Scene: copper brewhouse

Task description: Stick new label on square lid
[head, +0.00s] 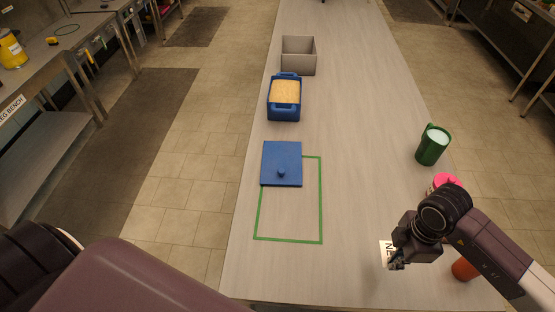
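The blue square lid (275,155) with a round knob lies flat on the table, over the upper left part of a green outline (321,210). A white label (385,249) with dark letters, of which "NE" shows, is at the table's front right. My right gripper (396,264) is at the label, pointing down, and covers its right part. Its fingers are small and dark, so I cannot tell whether they are open or hold the label. My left arm comes in at the lower left; its gripper is out of view.
A blue tub (271,103) with pale grainy contents and a grey bin (284,57) stand behind the lid. A green jug (430,152), a pink-topped thing (446,181) and an orange-brown thing (463,270) are at the right. The table's middle is clear.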

